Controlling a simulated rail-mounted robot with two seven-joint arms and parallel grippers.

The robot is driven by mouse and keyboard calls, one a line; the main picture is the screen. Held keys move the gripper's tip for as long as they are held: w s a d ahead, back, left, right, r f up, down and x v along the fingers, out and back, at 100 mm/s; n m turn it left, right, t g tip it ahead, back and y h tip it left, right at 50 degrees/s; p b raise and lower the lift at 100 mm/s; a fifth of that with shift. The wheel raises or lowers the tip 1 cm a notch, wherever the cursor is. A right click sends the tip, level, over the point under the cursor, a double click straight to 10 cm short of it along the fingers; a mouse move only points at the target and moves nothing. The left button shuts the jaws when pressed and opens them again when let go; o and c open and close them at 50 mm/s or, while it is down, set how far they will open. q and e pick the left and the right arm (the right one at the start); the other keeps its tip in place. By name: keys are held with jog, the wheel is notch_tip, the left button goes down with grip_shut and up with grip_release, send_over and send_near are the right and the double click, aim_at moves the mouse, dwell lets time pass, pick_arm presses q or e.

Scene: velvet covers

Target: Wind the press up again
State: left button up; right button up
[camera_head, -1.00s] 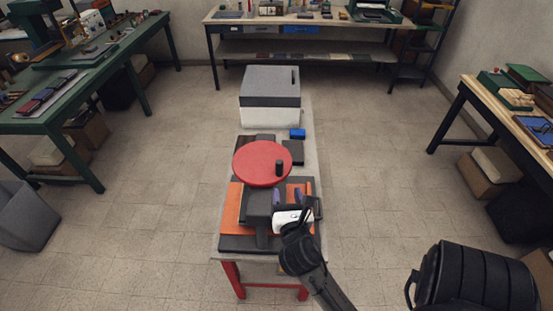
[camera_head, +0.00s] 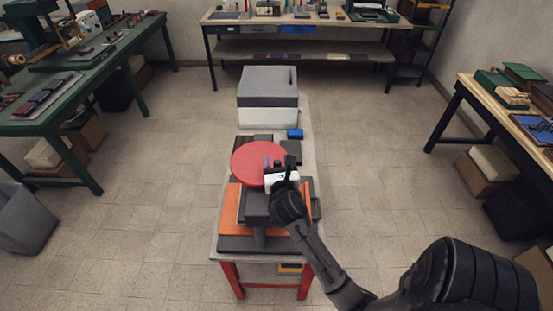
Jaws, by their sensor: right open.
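The press stands on a narrow table in the middle, with a round red wheel (camera_head: 252,160) on top and a dark body (camera_head: 257,208) over an orange and dark base (camera_head: 232,224). A short black handle knob (camera_head: 278,163) stands up from the right part of the wheel. My right gripper (camera_head: 273,163) is at that knob, with its fingers open and pointing away from me. The gripper body hides part of the wheel and of the press behind it. I cannot tell whether the fingers touch the knob. My left gripper does not show.
A grey and white box (camera_head: 268,98) stands at the table's far end.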

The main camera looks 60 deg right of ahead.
jog(key=shift+w+d, duration=0.45)
jog(key=shift+d, duration=0.15)
jog(key=shift+c, duration=0.2)
grip_shut()
